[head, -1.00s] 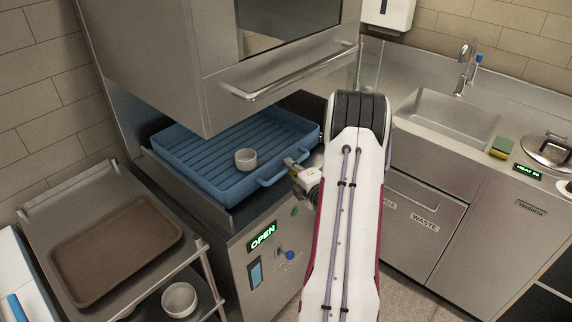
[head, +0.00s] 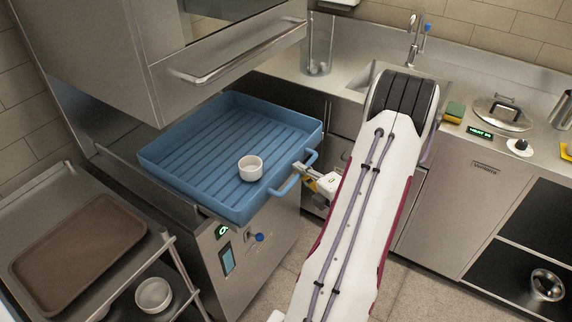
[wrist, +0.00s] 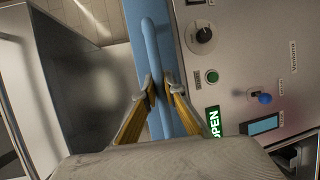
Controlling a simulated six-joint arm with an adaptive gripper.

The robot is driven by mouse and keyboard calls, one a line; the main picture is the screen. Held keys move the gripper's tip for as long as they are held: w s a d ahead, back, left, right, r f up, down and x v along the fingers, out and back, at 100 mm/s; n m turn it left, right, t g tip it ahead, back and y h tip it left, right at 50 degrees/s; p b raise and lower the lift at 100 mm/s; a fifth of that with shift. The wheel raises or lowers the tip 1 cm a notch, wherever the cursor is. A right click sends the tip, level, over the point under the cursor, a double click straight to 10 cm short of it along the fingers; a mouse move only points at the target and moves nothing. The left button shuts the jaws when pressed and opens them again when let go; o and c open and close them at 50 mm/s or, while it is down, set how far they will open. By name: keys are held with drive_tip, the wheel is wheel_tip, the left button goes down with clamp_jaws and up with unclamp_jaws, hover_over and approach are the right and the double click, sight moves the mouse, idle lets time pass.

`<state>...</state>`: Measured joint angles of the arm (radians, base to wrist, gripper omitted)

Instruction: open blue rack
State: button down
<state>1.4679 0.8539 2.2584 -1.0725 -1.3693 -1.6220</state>
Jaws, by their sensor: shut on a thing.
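The blue rack (head: 212,172) is a ribbed tray drawn partly out of the open dishwasher, its front reaching past the machine's front. A small white bowl (head: 250,168) stands on it towards the front.
The raised dishwasher hood with its bar handle (head: 240,52) hangs above the rack. The front panel has a green OPEN display (wrist: 214,122), knobs and a blue switch (wrist: 265,98). A cart with a brown tray (head: 75,255) stands left, a sink right.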

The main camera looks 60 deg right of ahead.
drive_tip(key=s, duration=0.6)
drive_tip(key=shift+s, duration=0.35)
drive_tip(key=c, duration=2.4)
unclamp_jaws()
drive_tip(key=shift+o, duration=0.2)
drive_tip(key=shift+s, duration=0.15)
drive_tip(key=v, duration=1.1)
drive_tip(key=shift+s+a, duration=0.25)
drive_tip(key=shift+s, duration=0.1)
drive_tip(key=shift+r, duration=0.1)
